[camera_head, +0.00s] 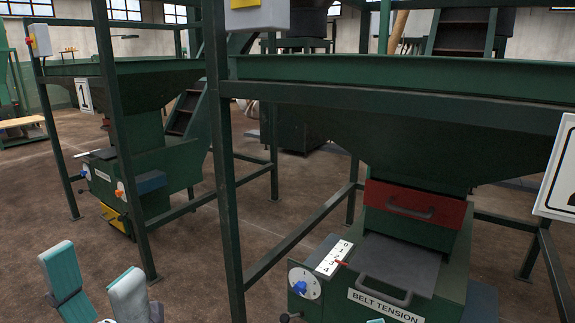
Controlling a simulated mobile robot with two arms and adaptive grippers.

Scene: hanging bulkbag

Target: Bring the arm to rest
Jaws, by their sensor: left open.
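My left gripper (95,284) is at the bottom left of the head view. Its two teal-faced grey fingers stand apart with nothing visible between them. It is over the brown floor, apart from the machines. A small teal sliver at the bottom edge, below the belt tension label, looks like a fingertip of my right gripper (375,321). The rest of that gripper is out of view, so its jaws cannot be judged.
A green hopper machine (420,150) with a red handled panel (415,203), blue knob (300,287) and belt tension label (385,306) fills the right. A green frame post (226,190) stands mid-view. A similar machine (150,150) stands left. Floor (190,255) between them is clear.

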